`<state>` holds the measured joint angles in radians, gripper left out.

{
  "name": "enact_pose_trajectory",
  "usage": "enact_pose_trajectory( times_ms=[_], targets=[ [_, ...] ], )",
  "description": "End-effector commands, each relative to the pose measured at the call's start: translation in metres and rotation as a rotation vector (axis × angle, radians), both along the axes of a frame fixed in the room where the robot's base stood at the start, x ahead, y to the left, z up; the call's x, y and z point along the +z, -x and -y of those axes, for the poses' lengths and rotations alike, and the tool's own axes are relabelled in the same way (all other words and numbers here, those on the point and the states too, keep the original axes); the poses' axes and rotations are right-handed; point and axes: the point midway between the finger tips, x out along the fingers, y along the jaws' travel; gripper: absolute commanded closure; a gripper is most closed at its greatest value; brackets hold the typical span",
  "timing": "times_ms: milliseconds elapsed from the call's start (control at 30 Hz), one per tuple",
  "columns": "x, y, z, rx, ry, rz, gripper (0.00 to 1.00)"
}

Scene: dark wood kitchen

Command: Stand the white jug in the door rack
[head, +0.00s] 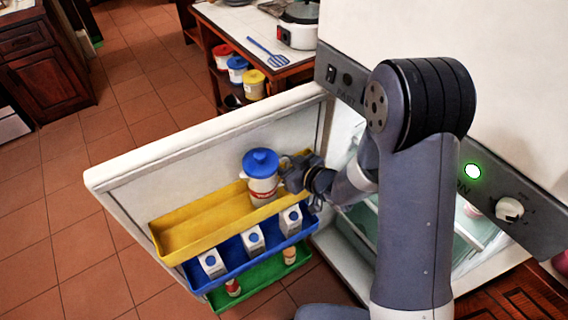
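The white jug (262,190) has a blue lid and a red mark on its side. It is upright at the right end of the yellow door rack (190,235), with its base low within the rack's outline. I cannot tell whether the base touches the rack floor. My gripper (286,177) is at the jug's right side, by its handle, and appears shut on it. The fingertips are small and partly hidden against the jug.
The fridge door (120,185) stands open. Below the yellow rack, a blue rack (232,262) holds several cartons, and a green rack (262,284) holds small bottles. The yellow rack's left part is empty. A counter (240,22) with a cooker and a blue spatula is behind.

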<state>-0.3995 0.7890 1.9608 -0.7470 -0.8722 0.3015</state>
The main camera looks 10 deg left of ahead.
Motion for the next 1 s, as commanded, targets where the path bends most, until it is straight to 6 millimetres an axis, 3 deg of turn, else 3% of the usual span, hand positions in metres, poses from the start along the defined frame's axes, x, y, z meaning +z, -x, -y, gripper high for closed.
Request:
enact_pose_trajectory(
  times_ms=[200, 700, 1000],
  targets=[
    [0.005, 0.001, 0.002, -0.001, 0.000, 0.000, 0.66],
    [0.040, 0.048, 0.077, -0.004, 0.000, 0.002, 0.66],
    [0.048, 0.060, 0.093, 0.000, 0.000, 0.000, 0.66]
  ],
)
